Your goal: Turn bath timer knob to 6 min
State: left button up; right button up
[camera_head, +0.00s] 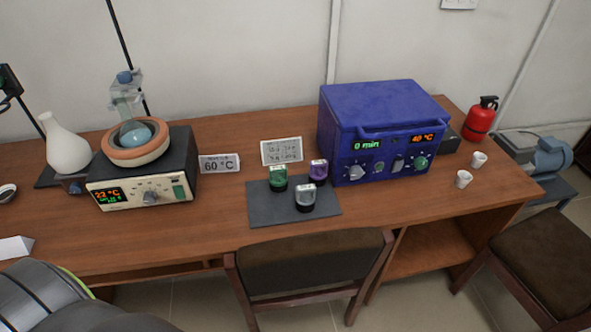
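The blue bath (385,122) stands on the right half of the wooden table. Its front has a green display (367,145) reading 0 min and an orange display (423,138) reading about 40 °C. A light-coloured timer knob (356,173) sits below the green display. A green knob (421,163) sits below the orange display. Small switches lie between the knobs. Neither gripper shows in the head view; nothing touches the bath's knobs.
A heater (142,192) with a flask stands at the left beside a 60 °C sign (219,164). Three small jars stand on a dark mat (262,211) left of the bath. White cups (464,179) stand right of it. A chair (308,265) is at the table's front.

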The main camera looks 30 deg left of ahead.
aim_at(356, 172)
jog(key=i+l+u, duration=0.15)
jog(key=u, duration=0.3)
jog(key=l+u, duration=0.3)
jog(key=u, duration=0.15)
jog(key=i+l+u, duration=0.1)
jog(key=l+u, duration=0.15)
jog(key=u, duration=0.25)
jog(key=l+u, duration=0.3)
jog(key=u, duration=0.15)
